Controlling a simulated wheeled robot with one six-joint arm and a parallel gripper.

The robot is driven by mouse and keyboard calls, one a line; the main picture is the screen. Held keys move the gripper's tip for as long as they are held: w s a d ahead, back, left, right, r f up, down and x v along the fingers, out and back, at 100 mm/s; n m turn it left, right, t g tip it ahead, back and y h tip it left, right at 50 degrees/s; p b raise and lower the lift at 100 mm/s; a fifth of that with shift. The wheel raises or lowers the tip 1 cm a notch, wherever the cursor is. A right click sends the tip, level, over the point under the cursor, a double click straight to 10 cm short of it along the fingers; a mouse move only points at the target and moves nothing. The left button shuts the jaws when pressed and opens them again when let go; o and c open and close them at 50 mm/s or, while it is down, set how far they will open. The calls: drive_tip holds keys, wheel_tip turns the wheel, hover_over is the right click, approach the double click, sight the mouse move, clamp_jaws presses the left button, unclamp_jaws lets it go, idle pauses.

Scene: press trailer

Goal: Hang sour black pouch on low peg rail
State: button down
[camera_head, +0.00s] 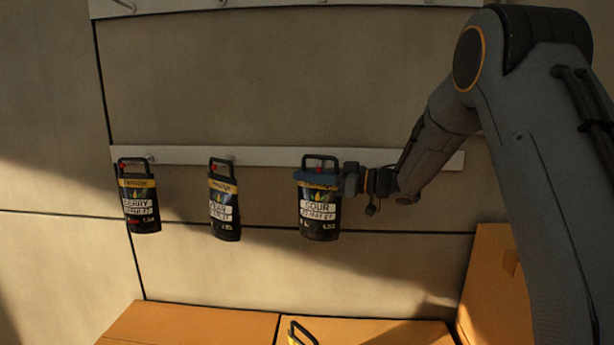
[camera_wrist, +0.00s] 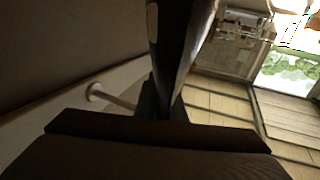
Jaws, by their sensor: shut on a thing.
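The sour black pouch (camera_head: 319,219) is upright in the head view, with a yellow band, a white label reading SOUR and a loop handle on top. My gripper (camera_head: 318,179) is shut on its upper part, coming from the right. The pouch is in front of the low peg rail (camera_head: 270,156), a white strip on the wall. Whether its handle is around a peg is hidden. In the wrist view the pouch (camera_wrist: 178,40) rises as a dark shape beyond my gripper (camera_wrist: 165,115), and one peg (camera_wrist: 98,93) sticks out of the rail at the left.
Two similar black pouches, one at the far left (camera_head: 140,208) and one in the middle (camera_head: 224,210), hang on the same rail. A higher rail (camera_head: 160,6) runs along the top. Cardboard boxes (camera_head: 190,325) stand below, with a taller box (camera_head: 490,285) at the right.

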drive_tip(key=shift+w+f+b, duration=0.45)
drive_tip(key=shift+f, duration=0.15)
idle(0.7)
idle(0.4)
